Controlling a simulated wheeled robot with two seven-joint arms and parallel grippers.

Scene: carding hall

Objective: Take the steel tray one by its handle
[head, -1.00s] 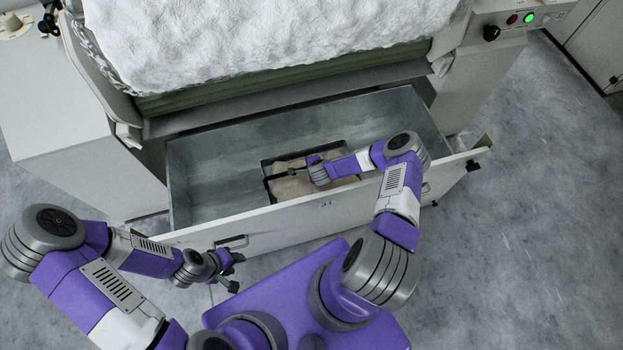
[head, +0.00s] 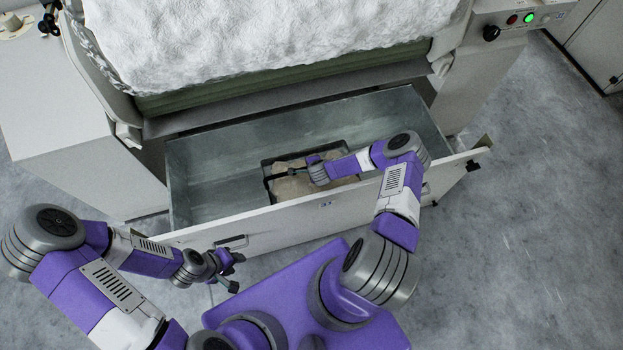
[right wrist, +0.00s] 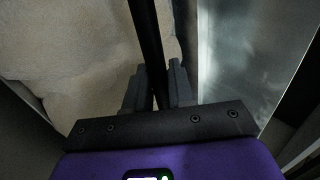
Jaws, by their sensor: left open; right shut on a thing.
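The steel tray (head: 300,152) lies in the open drawer, a dark-rimmed tray holding beige fluff. A dark handle bar (head: 280,174) crosses above the fluff. My right gripper (head: 293,171) reaches over the drawer front and is shut on this handle. In the right wrist view the dark handle (right wrist: 148,40) runs between the two fingers (right wrist: 160,90), with fluff on the left. My forearm hides the right part of the tray in the head view. My left gripper (head: 234,272) is open and empty, outside the drawer near its front handle.
The grey metal drawer (head: 215,180) is pulled out, and its floor left of the tray is bare. Its pale front panel (head: 290,218) stands between my base and the tray. The machine above carries white fibre (head: 270,40). Grey floor (head: 540,220) is clear at the right.

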